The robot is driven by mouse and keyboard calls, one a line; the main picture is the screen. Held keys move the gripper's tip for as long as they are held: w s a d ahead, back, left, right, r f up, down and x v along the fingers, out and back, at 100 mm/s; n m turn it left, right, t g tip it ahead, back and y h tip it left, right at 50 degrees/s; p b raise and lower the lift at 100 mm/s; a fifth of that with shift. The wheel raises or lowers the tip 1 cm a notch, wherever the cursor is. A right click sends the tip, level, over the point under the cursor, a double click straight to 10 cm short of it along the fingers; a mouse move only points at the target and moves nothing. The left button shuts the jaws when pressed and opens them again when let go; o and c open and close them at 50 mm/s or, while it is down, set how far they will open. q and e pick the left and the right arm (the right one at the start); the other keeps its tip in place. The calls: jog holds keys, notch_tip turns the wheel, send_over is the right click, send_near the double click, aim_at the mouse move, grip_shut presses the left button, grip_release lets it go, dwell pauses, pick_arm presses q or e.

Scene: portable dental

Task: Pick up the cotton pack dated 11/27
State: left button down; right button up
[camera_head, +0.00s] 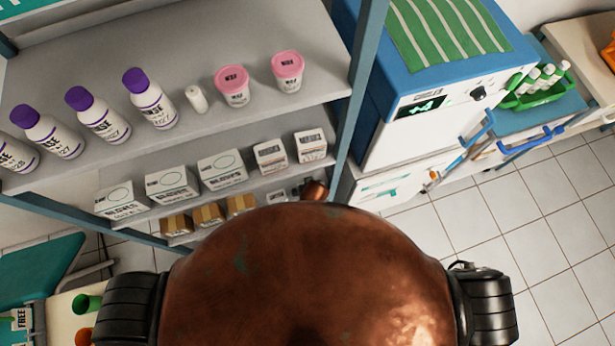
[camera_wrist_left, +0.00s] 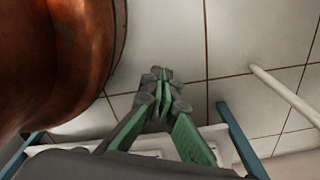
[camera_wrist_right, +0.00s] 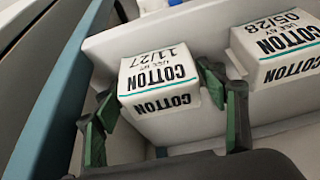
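The cotton pack dated 11/27 (camera_wrist_right: 158,82) is a white box with black print and a green stripe, in the right wrist view. It sits on a pale shelf surface (camera_wrist_right: 125,42). My right gripper (camera_wrist_right: 168,108) is open, with one green-padded finger on each side of the pack. A gap shows on the left; the right finger is very close to the pack's right side, and contact cannot be told. A second cotton pack, dated 05/28 (camera_wrist_right: 278,48), stands to the right. My left gripper (camera_wrist_left: 163,78) is shut and empty above the tiled floor.
The head view shows shelves with purple-capped bottles (camera_head: 100,115), pink-lidded tubs (camera_head: 232,85), white glove boxes (camera_head: 172,184) and brown boxes (camera_head: 208,214). A blue-and-white machine (camera_head: 430,110) stands right of the shelf post (camera_head: 362,70). A blue-grey post (camera_wrist_right: 62,95) runs left of my right gripper.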

jog(key=c, duration=0.8)
